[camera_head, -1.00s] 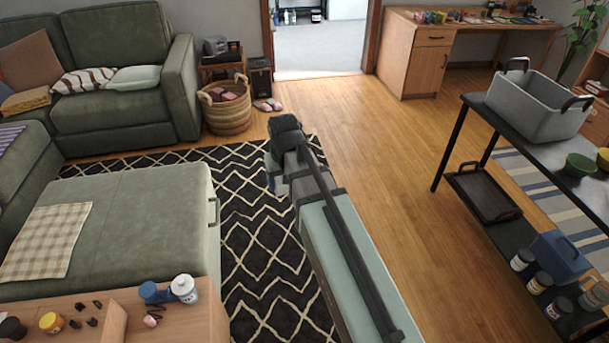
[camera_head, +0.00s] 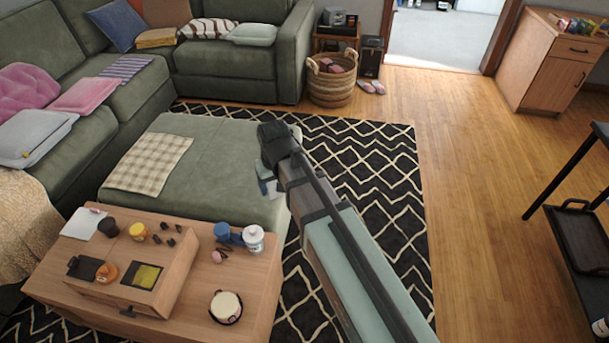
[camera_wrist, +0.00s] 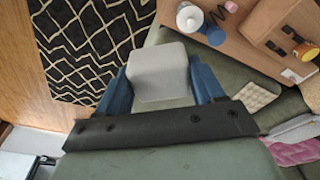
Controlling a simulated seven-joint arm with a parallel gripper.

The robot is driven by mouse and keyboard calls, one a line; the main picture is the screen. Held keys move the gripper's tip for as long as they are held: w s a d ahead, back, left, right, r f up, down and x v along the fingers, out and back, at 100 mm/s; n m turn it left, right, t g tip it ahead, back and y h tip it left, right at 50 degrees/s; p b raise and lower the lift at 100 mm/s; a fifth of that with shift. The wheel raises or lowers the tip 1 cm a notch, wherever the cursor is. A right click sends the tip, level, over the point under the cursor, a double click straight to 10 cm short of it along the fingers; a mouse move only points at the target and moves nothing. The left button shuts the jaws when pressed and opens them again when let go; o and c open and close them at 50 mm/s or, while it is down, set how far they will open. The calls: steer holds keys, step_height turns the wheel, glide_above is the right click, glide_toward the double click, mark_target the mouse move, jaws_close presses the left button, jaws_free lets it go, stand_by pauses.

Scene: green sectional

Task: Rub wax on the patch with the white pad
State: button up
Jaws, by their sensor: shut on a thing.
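My gripper (camera_wrist: 160,86) has blue fingers on both sides of a pale grey-white block, which looks like the white pad (camera_wrist: 158,66), and is shut on it. In the head view my gripper (camera_head: 269,182) is mostly hidden behind my arm, over the ottoman's right side. A yellow square with a dark border, apparently the patch (camera_head: 146,276), lies on a raised wooden box on the coffee table, left of and apart from my gripper. An orange round pot (camera_head: 107,272) sits beside it; I cannot tell whether it holds wax.
The coffee table (camera_head: 255,290) also holds a white bottle (camera_head: 254,240), a blue container (camera_head: 222,231), a pale round item with a dark strap (camera_head: 226,306) and small dark pieces. The green ottoman (camera_head: 215,165) stands behind it. Patterned rug lies clear to the right.

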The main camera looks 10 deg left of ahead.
steer(key=s+a+f+n, duration=0.1)
steer(key=s+a+f, duration=0.3)
steer(key=s+a, duration=0.75)
steer(key=s+a+f, duration=0.5)
steer(key=s+a, duration=0.2)
steer(key=a, duration=0.9)
steer(key=s+a+f+n, duration=0.1)
steer(key=s+a+f, duration=0.3)
steer(key=s+a, duration=0.7)
steer(key=w+a+f+m+h, duration=0.1)
steer(key=a+m, duration=0.3)
steer(key=m, duration=0.9)
steer(key=w+a+f+m+g+h, duration=0.1)
steer(key=w+a+m, duration=0.3)
steer(key=m, duration=1)
steer(key=shift+a+h, duration=0.25)
steer(key=shift+h, duration=0.15)
